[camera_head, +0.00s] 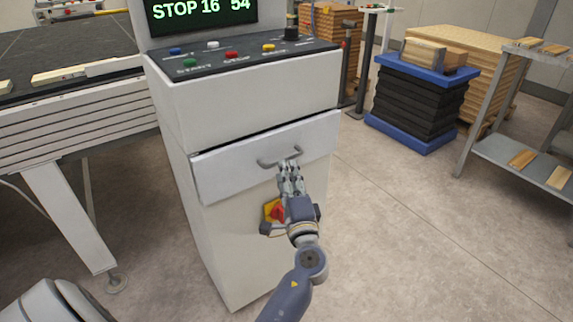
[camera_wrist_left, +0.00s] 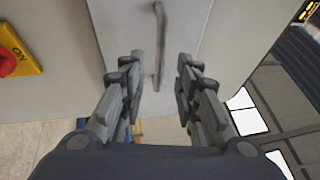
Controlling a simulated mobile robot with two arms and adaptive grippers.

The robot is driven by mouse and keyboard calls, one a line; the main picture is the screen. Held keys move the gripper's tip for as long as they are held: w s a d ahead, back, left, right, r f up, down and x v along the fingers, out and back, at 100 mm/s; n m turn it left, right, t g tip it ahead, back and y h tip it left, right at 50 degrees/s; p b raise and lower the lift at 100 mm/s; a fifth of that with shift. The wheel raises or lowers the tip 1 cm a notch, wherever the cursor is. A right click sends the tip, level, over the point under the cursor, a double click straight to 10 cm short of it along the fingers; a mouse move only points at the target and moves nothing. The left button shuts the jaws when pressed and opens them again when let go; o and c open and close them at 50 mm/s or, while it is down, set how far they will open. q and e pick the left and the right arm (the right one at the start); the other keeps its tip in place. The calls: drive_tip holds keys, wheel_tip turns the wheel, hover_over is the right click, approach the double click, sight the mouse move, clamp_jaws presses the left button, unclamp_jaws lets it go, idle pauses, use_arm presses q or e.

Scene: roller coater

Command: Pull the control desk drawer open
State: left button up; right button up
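The control desk (camera_head: 240,95) is a pale grey cabinet with a sloped button panel and a display. Its drawer (camera_head: 230,178) has a front standing slightly proud of the body, with a dark gap along the top edge. A grey bar handle (camera_head: 265,163) is on the drawer front; it also shows in the left wrist view (camera_wrist_left: 161,40). My left gripper (camera_head: 290,172) is at the handle. In the left wrist view its two fingers (camera_wrist_left: 161,68) are apart, with the handle between them and visible space on both sides. My right gripper is out of view.
A red and yellow switch (camera_head: 274,212) is on the cabinet below the drawer, close to my left gripper. A conveyor table (camera_head: 70,120) stands at the left. A blue and black stack (camera_head: 418,105) and a shelf rack (camera_head: 520,150) stand at the right. The floor between is clear.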

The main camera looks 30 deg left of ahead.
use_arm(q)
drive_tip(key=shift+x, duration=2.05)
clamp_jaws()
